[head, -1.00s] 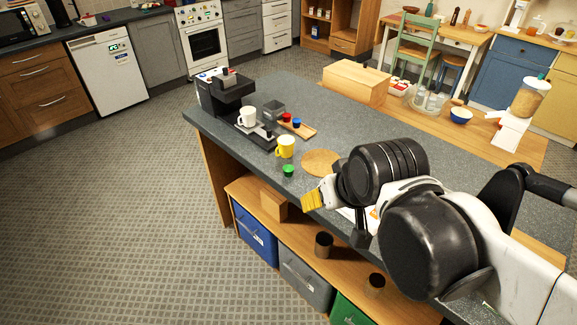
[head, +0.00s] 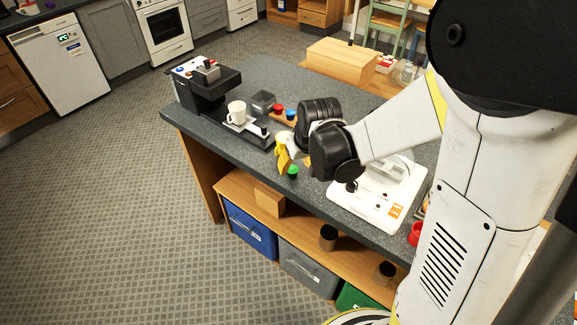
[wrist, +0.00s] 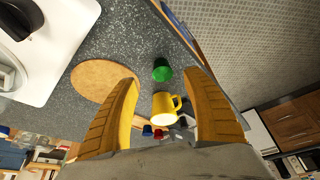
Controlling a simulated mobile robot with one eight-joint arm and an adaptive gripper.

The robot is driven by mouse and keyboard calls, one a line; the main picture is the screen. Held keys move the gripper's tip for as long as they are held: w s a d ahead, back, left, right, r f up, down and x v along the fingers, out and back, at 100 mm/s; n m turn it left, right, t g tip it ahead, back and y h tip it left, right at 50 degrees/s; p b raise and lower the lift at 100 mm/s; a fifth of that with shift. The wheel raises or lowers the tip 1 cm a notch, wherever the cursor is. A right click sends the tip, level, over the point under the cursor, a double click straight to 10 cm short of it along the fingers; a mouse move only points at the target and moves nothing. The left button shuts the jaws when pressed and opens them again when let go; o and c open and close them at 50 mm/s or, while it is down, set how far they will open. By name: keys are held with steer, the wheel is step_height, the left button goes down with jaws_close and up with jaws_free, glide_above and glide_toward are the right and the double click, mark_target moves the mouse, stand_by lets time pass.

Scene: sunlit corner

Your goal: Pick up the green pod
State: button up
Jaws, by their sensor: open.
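The green pod (head: 292,172) stands on the grey counter near its front edge, just beside my gripper's fingers. In the wrist view the green pod (wrist: 162,70) shows between the two yellow fingertips, seen from above. My gripper (wrist: 160,79) is open and empty, with the fingers spread wide on either side.
A round cork mat (wrist: 98,80) lies left of the fingers in the wrist view. A white appliance (head: 375,197) stands right of the pod. The coffee machine (head: 205,88), white mug (head: 237,112), red pod (head: 278,109) and blue pod (head: 291,115) are further left and back.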

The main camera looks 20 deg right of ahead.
mark_target(292, 169)
steer(key=b+x, duration=0.1)
steer(key=x, duration=0.2)
steer(key=b+x, duration=0.1)
steer(key=x, duration=0.2)
steer(key=shift+w+a+r, duration=0.15)
steer(key=shift+w+r, duration=0.05)
steer(key=shift+w, duration=0.1)
steer(key=c, duration=0.9)
